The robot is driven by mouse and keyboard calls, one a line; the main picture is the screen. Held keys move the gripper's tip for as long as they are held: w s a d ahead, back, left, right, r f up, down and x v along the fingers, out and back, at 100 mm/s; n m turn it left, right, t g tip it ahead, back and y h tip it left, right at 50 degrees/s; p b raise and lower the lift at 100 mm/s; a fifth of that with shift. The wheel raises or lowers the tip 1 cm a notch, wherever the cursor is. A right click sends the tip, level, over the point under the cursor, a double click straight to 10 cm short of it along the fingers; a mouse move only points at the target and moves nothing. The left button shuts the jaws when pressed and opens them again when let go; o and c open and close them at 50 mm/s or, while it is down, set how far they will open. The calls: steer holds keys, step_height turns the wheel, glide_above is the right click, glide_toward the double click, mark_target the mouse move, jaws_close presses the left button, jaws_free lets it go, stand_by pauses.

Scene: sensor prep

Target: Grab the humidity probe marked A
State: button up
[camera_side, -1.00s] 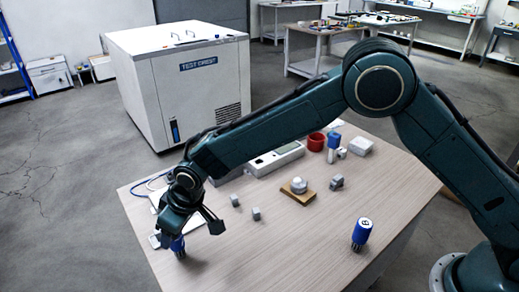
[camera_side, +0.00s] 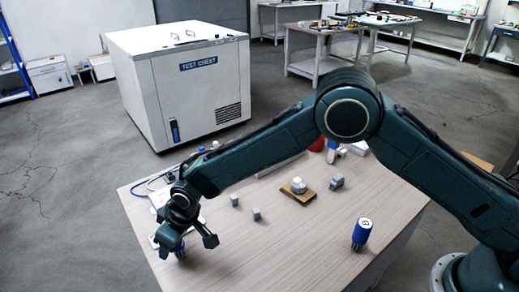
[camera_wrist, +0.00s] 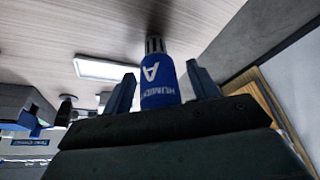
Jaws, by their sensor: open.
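The humidity probe marked A (camera_wrist: 160,88) is blue with white lettering and a dark ribbed tip. In the wrist view it sits between the two fingers of my gripper (camera_wrist: 162,82), with space on both sides. In the side view the probe (camera_side: 179,250) is at the table's near left, largely hidden behind my gripper (camera_side: 186,240). My gripper is open around it. Whether a finger touches it cannot be told. Another blue probe (camera_side: 361,234), with a white-disc mark that looks like B, stands upright at the table's right front.
Two small grey blocks (camera_side: 256,215) lie right of my gripper. A white domed part on a wooden board (camera_side: 298,190) and a grey block (camera_side: 336,182) sit mid-table. A red container (camera_side: 317,144) is partly hidden by my arm. The front middle of the table is clear.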

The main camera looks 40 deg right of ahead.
steer(key=c, duration=1.1)
steer(key=shift+r, duration=0.1)
step_height(320, 180, up, 20)
stand_by(0.7)
